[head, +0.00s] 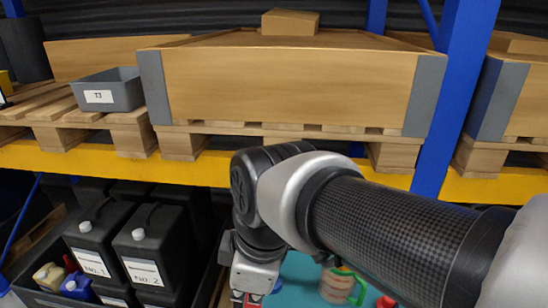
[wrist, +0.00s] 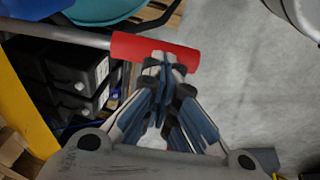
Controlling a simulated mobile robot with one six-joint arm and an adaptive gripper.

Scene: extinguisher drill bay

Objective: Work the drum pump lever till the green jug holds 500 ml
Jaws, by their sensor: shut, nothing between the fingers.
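A red grip (wrist: 155,52) sits on the end of a grey rod (wrist: 60,34) in the wrist view, and looks like the pump lever's handle. My gripper (wrist: 166,62) is shut and empty, its fingertips overlapping the red grip in the picture; I cannot tell whether they touch it. In the head view my arm hides most of the work area, and only the top of my gripper's body shows at the bottom edge. A green loop-shaped part (head: 358,286) stands by a banded beige body (head: 336,284) over a teal surface (head: 300,270). I cannot tell whether this is the green jug; no liquid level shows.
Black canisters (head: 95,235) marked No. 1 and No. 2 stand in a dark bin at lower left. A yellow rack beam (head: 100,160), pallets and a large wooden crate (head: 290,85) are behind. Grey floor (wrist: 245,80) is open at right in the wrist view.

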